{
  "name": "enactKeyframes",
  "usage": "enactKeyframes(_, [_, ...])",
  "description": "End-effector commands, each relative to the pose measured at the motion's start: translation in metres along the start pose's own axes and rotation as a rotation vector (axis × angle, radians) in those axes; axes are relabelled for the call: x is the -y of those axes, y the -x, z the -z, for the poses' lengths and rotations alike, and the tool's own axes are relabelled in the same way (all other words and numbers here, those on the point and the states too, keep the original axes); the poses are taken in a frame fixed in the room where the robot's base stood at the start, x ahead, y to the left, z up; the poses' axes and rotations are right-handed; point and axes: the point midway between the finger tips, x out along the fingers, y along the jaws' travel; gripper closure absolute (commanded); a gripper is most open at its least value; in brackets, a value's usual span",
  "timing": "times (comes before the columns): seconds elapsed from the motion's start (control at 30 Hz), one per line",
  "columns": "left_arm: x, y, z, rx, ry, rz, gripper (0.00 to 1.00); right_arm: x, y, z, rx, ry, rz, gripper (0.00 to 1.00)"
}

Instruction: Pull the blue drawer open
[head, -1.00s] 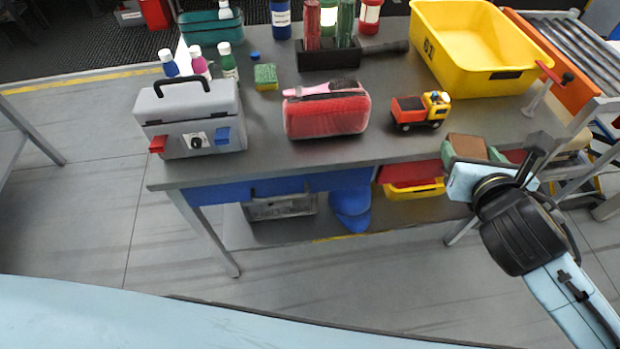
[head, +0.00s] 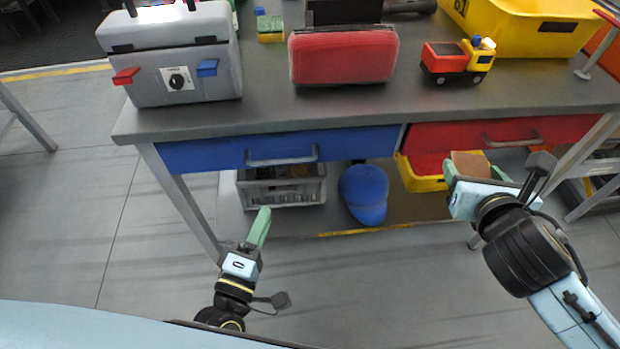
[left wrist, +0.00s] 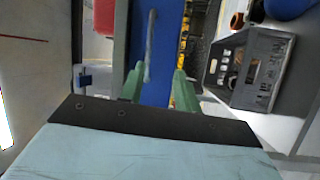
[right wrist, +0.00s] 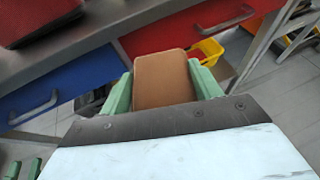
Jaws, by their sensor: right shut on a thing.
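The blue drawer (head: 210,153) is under the left part of the table top, with a grey bar handle (head: 282,157) on its front. It looks closed. In the left wrist view the blue drawer front (left wrist: 170,50) and its handle (left wrist: 149,48) are ahead of the fingers. My left gripper (head: 262,228) is below and in front of the drawer, apart from the handle. Its green fingers (left wrist: 158,90) are spread and empty. My right gripper (head: 480,185) is in front of the red drawer, shut on a brown block (right wrist: 163,78).
The red drawer (head: 470,133) is right of the blue one. A grey toolbox (head: 170,80), red case (head: 343,58) and toy truck (head: 458,62) stand on the table. Below are a grey crate (head: 285,192), blue cap (head: 364,195) and yellow bin (head: 422,180).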

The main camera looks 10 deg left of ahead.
Motion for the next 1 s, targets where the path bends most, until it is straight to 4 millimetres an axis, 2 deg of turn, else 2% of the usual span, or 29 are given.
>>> enactKeyframes(0.13, [-0.013,-0.003,0.003,-0.025,0.064,-0.045,0.68,0.000,-0.003,0.007,0.002,0.000,0.000,0.60])
enactKeyframes(0.27, [-0.016,-0.017,0.004,-0.029,0.070,-0.052,0.68,0.000,-0.003,0.007,0.002,0.000,0.000,0.60])
enactKeyframes(0.7, [-0.019,-0.099,0.006,-0.027,0.067,-0.050,0.68,0.000,-0.006,0.014,0.001,0.000,0.000,0.60])
enactKeyframes(0.83, [-0.020,-0.114,0.007,-0.026,0.064,-0.048,0.68,0.000,-0.007,0.016,0.001,-0.001,0.000,0.60])
enactKeyframes(1.0, [-0.020,-0.121,0.007,-0.025,0.064,-0.047,0.68,0.000,-0.007,0.016,0.001,-0.001,0.000,0.60])
